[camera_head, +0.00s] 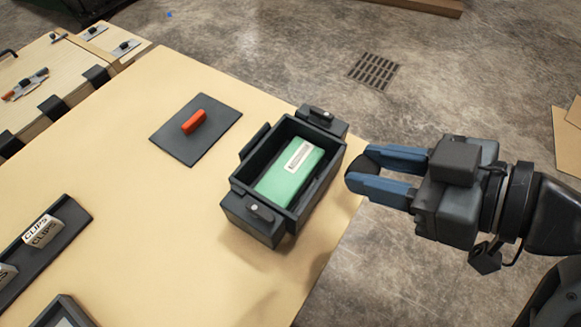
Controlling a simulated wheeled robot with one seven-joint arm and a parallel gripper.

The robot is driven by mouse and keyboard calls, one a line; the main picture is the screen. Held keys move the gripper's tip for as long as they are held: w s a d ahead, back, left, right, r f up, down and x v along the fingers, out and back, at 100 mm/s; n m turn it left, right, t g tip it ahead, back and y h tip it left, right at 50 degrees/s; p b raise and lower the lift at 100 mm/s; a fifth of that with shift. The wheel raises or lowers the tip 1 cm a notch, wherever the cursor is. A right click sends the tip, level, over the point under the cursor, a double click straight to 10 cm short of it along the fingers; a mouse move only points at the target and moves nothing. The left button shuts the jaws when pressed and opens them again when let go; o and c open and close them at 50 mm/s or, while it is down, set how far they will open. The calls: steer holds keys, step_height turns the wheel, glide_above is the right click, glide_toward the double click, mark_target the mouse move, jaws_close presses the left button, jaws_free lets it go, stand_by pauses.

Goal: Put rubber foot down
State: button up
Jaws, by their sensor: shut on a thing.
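My gripper (356,172) reaches in from the right with its blue fingers shut on a small black rounded piece, which looks like the rubber foot (366,163). The fingers partly hide the piece. The gripper is just right of a black open box (237,187), near the table's right edge. Whether the held piece touches anything below cannot be told from this view.
The black box holds a green block with a white label (297,156). A red piece (194,121) lies on a dark mat (226,118) to the left. A dark rack with boxes marked CLIPS (43,230) is at the left. Bare tabletop (150,230) lies between.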

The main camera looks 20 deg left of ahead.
mark_target(292, 182)
steer(key=shift+w+d+n+g+b, duration=0.1)
steer(key=shift+w+n+g+b, duration=0.2)
steer(key=shift+n+g, duration=0.45)
steer(key=shift+f+n, duration=0.1)
steer(key=shift+n, duration=0.15)
steer(key=shift+g, duration=0.25)
steer(key=x, duration=0.9)
steer(key=p+x, duration=0.1)
steer(key=x, duration=0.3)
steer(key=shift+w+f, duration=0.15)
steer(key=shift+w, duration=0.15)
steer(key=shift+f, duration=1.95)
steer(key=shift+f, duration=0.1)
steer(key=o, duration=1)
steer(key=shift+p, duration=0.3)
steer(key=b+v, duration=0.1)
steer(key=v, duration=1.1)
